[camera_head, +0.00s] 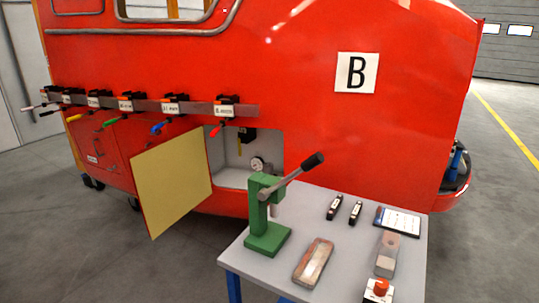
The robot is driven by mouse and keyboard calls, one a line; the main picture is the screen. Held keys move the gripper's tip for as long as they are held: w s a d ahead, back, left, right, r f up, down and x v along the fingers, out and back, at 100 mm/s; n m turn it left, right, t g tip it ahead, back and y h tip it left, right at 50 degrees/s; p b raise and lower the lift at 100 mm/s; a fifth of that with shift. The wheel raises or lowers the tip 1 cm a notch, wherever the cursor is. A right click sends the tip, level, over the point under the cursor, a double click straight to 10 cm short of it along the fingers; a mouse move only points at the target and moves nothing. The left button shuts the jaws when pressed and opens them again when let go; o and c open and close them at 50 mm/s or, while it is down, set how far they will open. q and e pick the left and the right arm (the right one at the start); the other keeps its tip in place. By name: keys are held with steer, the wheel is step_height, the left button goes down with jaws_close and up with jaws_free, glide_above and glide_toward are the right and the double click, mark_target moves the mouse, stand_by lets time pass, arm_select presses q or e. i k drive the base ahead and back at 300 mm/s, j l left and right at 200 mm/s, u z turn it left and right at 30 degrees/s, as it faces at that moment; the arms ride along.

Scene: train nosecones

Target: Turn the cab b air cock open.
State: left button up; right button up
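The red train cab (310,80) carries a white sign (357,72) with a black B. Low on its side is an open recess (228,175) with pale walls, its door (175,182) swung out to the left. Inside are a round gauge (257,164) and a small black fitting (248,135) with a thin yellowish part below it. I cannot tell for sure which part is the air cock, or its position. The green stand on the table hides part of the recess. Neither of my grippers is in view.
A grey table (335,222) stands before the cab. It bears a green lever stand (264,215), a brown block (313,262), small black items, a clipboard (398,221) and a red knob box (379,290).

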mark_target(241, 139)
steer(key=i+j+z, duration=0.1)
steer(key=i+j, duration=0.6)
steer(key=j, duration=0.15)
